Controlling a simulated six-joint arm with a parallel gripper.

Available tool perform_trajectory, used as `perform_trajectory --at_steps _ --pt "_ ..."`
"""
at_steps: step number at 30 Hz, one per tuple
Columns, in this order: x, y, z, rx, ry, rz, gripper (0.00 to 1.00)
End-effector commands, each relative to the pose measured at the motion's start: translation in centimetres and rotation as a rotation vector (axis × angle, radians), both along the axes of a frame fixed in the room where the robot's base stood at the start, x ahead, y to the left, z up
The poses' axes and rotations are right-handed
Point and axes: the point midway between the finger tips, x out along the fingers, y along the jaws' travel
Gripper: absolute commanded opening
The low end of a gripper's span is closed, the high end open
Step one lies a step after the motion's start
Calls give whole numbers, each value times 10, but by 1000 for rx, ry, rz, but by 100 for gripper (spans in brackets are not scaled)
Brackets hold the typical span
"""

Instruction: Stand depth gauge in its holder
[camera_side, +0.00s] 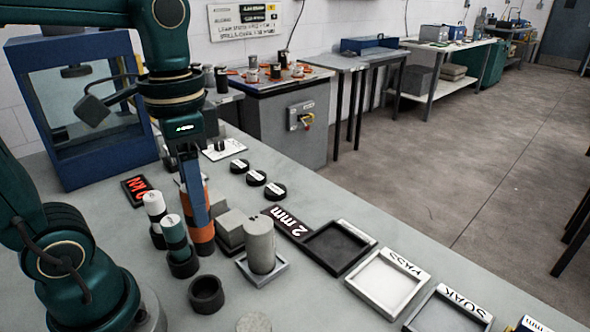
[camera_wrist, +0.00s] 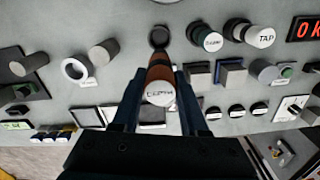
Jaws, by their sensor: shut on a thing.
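The depth gauge is an orange-brown cylinder (camera_side: 204,236) with a dark band, upright behind my blue finger. In the wrist view its white cap (camera_wrist: 159,93) reads "DEPTH". My gripper (camera_side: 197,212) is shut on it; in the wrist view the two fingers (camera_wrist: 157,105) lie either side. An empty black ring holder (camera_side: 206,294) stands on the bench nearer the side camera, and beyond the gauge's lower end in the wrist view (camera_wrist: 159,37). The gauge is apart from this ring. I cannot tell how far its lower end is above the bench.
A white-capped tool (camera_side: 155,207) and a teal tool (camera_side: 173,230) stand in similar holders close left of the gauge. Grey blocks (camera_side: 230,228) and a concrete cylinder (camera_side: 260,246) stand close right. Flat trays, including the PASS tray (camera_side: 366,296), lie further right.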

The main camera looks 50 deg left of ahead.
Motion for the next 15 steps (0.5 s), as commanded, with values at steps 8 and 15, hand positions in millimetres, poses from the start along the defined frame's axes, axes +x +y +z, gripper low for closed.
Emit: perform_trajectory --at_steps 8,15 --pt "-19 0 -8 2 -22 9 0" --pt "-20 0 -45 1 -19 10 0"
